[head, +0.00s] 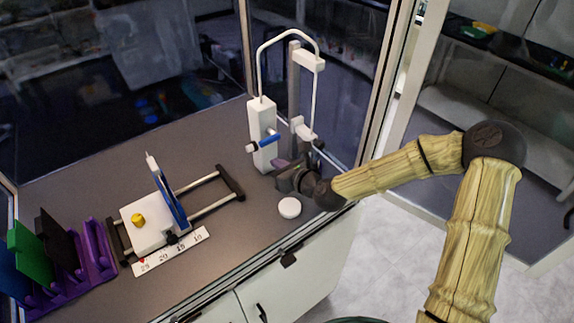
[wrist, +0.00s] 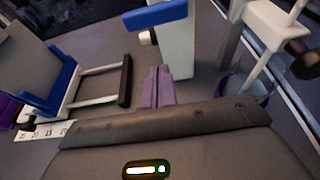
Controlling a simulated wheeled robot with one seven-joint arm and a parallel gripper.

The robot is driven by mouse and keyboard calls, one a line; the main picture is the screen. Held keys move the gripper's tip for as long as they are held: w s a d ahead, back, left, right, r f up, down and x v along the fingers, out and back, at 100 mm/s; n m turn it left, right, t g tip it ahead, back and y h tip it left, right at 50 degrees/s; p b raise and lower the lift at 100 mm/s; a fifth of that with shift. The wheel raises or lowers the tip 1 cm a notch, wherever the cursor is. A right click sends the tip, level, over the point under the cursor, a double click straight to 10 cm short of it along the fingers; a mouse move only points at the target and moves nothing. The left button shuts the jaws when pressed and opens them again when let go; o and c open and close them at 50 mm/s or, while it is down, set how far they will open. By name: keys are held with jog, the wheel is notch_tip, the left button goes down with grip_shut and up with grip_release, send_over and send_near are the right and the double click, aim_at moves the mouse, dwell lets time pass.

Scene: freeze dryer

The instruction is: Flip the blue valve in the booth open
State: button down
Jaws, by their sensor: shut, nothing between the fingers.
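The blue valve (head: 268,140) is a short blue lever on the front of a white upright block (head: 262,112) in the booth. In the wrist view the blue lever (wrist: 156,14) shows at the top, beyond my fingertips. My gripper (head: 280,163) is low beside the block, just below and to the right of the lever, apart from it. In the wrist view its purple fingers (wrist: 157,87) are together and empty.
A grey stand with a bent white tube (head: 289,36) rises behind the block. A glass container (wrist: 240,84) stands right of my fingers. A round white lid (head: 289,207) lies near the front edge. A white-and-blue rail device (head: 150,220) and purple rack (head: 95,250) stand left. Glass walls enclose the booth.

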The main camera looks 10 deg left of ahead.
jog(key=w+a+r+p, duration=0.2)
jog(key=r+p, duration=0.1)
jog(key=shift+a+p, duration=0.3)
